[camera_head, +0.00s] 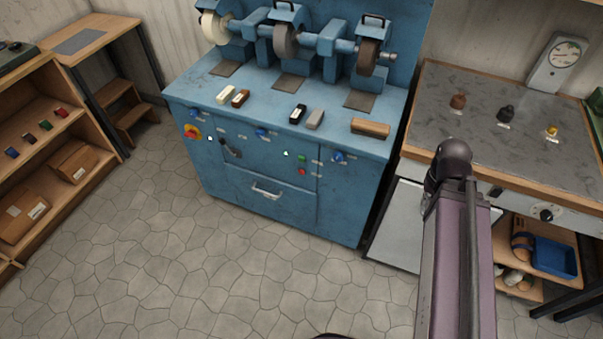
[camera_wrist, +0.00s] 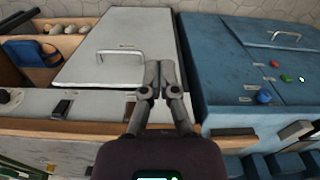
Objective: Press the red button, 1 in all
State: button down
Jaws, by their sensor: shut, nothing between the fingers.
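The red button (camera_head: 302,172) is a small round button on the front of the blue grinding machine (camera_head: 225,160), just below a green button (camera_head: 302,158). In the wrist view the red button (camera_wrist: 274,64) shows on the blue front at the right, up and left of the green button (camera_wrist: 286,78). My gripper (camera_wrist: 159,72) is shut and empty, its fingertips together in front of the grey-white cabinet door. It is to the left of the red button in that view and apart from it. In the head view my arm rises at the right, and the fingers are not visible.
Blue knobs (camera_head: 338,157) and a red-yellow switch (camera_head: 192,131) are on the same front. A drawer handle (camera_head: 267,190) juts out below. A workbench (camera_head: 470,90) with a wooden edge stands at the right, and shelves (camera_head: 40,150) at the left. The tiled floor (camera_head: 200,270) is clear.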

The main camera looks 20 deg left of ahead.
aim_at(302, 172)
jog(key=shift+d, duration=0.2)
jog(key=shift+f, duration=0.1)
jog(key=w+a+f+n+t+h+b, duration=0.2)
jog(key=w+a+f+b, duration=0.3)
jog(key=a+f+b, duration=0.55)
jog(key=w+a+f+n+t+h+b, duration=0.1)
jog(key=w+a+f+n+t+b, duration=0.1)
jog(key=w+a+f+b, duration=0.6)
jog(key=a+f+n+t+b, duration=0.1)
jog(key=a+f+b, duration=0.3)
jog(key=a+b, duration=0.2)
jog(key=s+a+f+n+t+b, duration=0.1)
jog(key=a+f+b, duration=0.4)
jog(key=a, duration=0.6)
jog(key=a+f+n+t+b, duration=0.2)
jog(key=a+f+n+b, duration=0.1)
jog(key=a+b, duration=0.5)
jog(key=shift+s+a+f+t, duration=0.25)
jog(key=shift+a+f+t, duration=0.05)
jog(key=shift+a+f, duration=0.4)
jog(key=shift+w+r, duration=0.1)
jog(key=shift+w, duration=0.05)
jog(key=w, duration=0.8)
jog(key=shift+w+d, duration=0.2)
jog(key=shift+d, duration=0.25)
